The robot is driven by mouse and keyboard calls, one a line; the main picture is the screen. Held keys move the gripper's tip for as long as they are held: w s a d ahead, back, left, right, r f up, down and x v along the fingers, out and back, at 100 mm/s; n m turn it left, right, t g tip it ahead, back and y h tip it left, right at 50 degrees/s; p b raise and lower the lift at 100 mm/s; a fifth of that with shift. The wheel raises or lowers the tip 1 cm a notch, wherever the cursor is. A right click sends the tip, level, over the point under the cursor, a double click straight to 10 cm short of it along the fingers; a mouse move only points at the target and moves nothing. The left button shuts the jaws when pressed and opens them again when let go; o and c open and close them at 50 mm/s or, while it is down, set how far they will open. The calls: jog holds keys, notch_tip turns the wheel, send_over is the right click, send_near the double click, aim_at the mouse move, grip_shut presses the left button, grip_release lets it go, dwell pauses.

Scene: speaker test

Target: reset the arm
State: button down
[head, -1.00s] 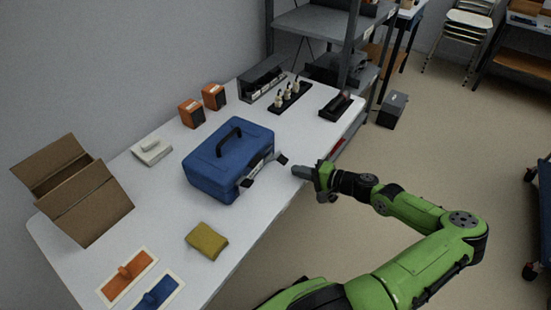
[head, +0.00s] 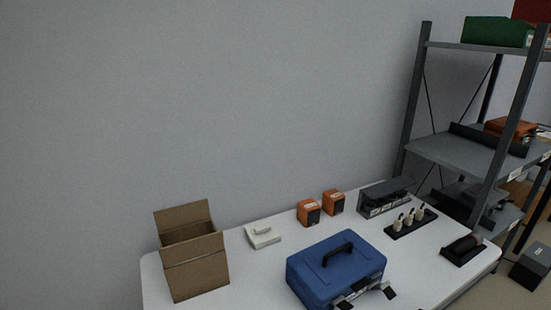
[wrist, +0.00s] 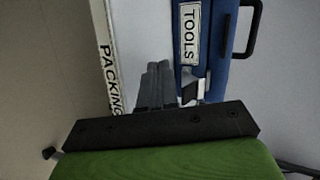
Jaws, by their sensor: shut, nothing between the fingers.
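My gripper (wrist: 155,84) shows in the wrist view, its two grey fingers together with nothing between them. It is out of the picture in the head view now. In the wrist view the fingers point toward the white table edge, beside a blue toolbox (wrist: 216,50) labelled "TOOLS". I cannot tell how far the fingers are from the toolbox. In the head view the blue toolbox (head: 325,272) stands closed on the white table (head: 262,292), with its black handle on top and its front latches sticking out.
On the table, an open cardboard box (head: 197,278) stands left and a white device (head: 263,236) behind. Two orange boxes, one being the nearer orange box (head: 309,213), stand near the wall. A black rack (head: 411,223) and grey shelving (head: 460,150) are at right.

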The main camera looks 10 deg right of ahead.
jog(key=a+r+n+g, duration=0.1)
jog(key=a+g, duration=0.1)
jog(key=s+a+r+n+g+p, duration=0.1)
jog(key=a+g, duration=0.1)
jog(key=a+r+n+g+p, duration=0.1)
jog(key=a+n, duration=0.1)
jog(key=a, duration=0.1)
jog(key=shift+s+r+g, duration=0.15)
jog(key=shift+r+g, duration=0.15)
jog(key=shift+g, duration=0.1)
jog(key=s+a+r+n+h+p, duration=0.2)
jog(key=s+a+r, duration=0.3)
jog(key=r, duration=0.5)
jog(key=s+a+r+n+h+p, duration=0.2)
jog(key=s+a+r, duration=0.3)
jog(key=r, duration=0.5)
jog(key=s+a+r+n+h+p, duration=0.2)
jog(key=s+r, duration=0.5)
jog(key=r, duration=0.4)
jog(key=a+h+p, duration=0.1)
jog(key=a+p, duration=0.1)
jog(key=shift+s+a+n+t+h, duration=0.2)
jog(key=shift+a+n+t+h, duration=0.1)
jog(key=shift+a+t, duration=0.1)
jog(key=shift+r, duration=0.1)
